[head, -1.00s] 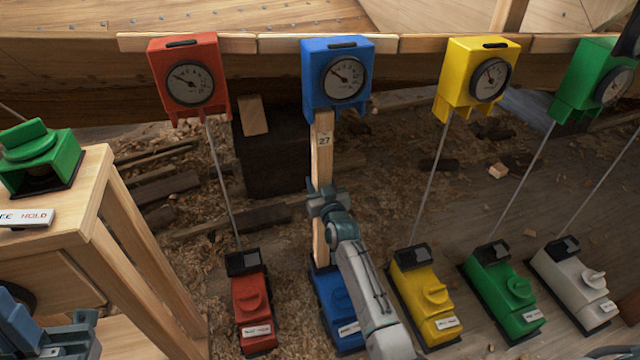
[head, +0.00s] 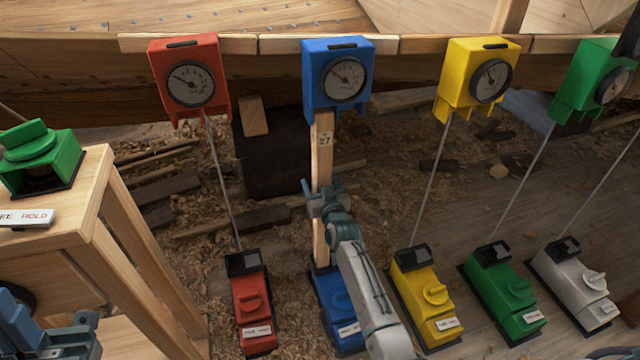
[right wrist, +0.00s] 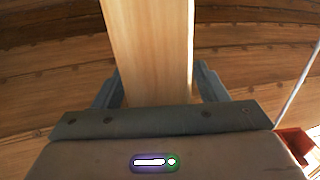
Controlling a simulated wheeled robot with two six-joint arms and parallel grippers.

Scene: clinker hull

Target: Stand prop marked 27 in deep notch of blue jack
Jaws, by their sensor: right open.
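The wooden prop marked 27 (head: 322,160) stands upright, its top under the blue gauge box (head: 318,95) and its foot at the blue jack (head: 335,305) on the floor. My arm hides part of the jack, and I cannot tell which notch the foot is in. My right gripper (head: 325,200) is open around the lower half of the prop. In the right wrist view, the prop (right wrist: 150,50) rises between the two spread fingers (right wrist: 160,90). My left gripper (head: 55,335) is partly visible at the bottom left, away from the prop; its jaws are unclear.
A red jack (head: 252,305) stands left of the blue one; yellow (head: 425,300), green (head: 503,290) and grey (head: 575,285) jacks stand right. Thin rods run up from them. A wooden stand (head: 95,205) with a green device (head: 40,160) is at left. Shavings litter the floor.

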